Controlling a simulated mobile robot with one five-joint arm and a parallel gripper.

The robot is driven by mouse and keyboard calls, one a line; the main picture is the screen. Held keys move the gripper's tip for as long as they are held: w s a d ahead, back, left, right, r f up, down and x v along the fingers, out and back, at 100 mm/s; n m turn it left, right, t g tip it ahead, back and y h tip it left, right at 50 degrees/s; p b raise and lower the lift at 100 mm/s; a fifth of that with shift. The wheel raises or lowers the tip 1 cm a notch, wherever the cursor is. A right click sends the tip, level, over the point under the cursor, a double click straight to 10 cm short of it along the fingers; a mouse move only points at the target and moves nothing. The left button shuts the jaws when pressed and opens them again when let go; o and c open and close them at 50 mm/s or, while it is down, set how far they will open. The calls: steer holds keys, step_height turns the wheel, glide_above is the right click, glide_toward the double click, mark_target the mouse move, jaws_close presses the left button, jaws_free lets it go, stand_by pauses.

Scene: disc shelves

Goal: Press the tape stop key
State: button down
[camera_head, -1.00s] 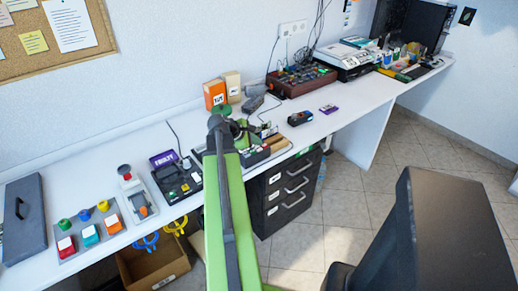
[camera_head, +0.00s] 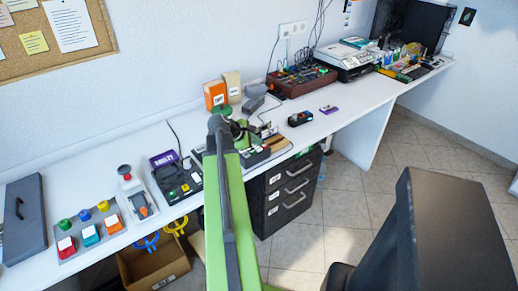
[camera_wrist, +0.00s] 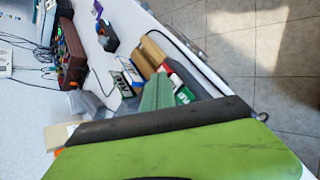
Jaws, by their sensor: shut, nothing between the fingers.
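A dark device with a row of small keys (camera_head: 256,157) lies on the white desk, just right of my arm and partly hidden by it. In the wrist view red, white and green parts (camera_wrist: 184,94) show beyond my green and black gripper parts. I cannot tell which key is the tape stop key, as the markings are too small or covered. My gripper (camera_head: 242,134) is shut and empty, over the desk near this device. I cannot tell whether it touches anything.
An orange box (camera_head: 215,95) and a beige box (camera_head: 232,86) stand behind my gripper. A black device with a yellow key (camera_head: 178,181) lies to the left, and a grey panel with coloured buttons (camera_head: 88,228) further left. A black drawer unit (camera_head: 262,212) stands under the desk.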

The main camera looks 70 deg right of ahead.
mark_target(257, 149)
stand_by(0.4)
steer(key=shift+w+f+b, duration=0.1)
steer(key=shift+f+b, duration=0.3)
steer(key=shift+f+b, duration=0.4)
stand_by(0.5)
steer(key=shift+r+p, duration=0.8)
step_height(257, 149, up, 5)
steer(key=p, duration=0.5)
steer(key=shift+r, duration=0.15)
stand_by(0.5)
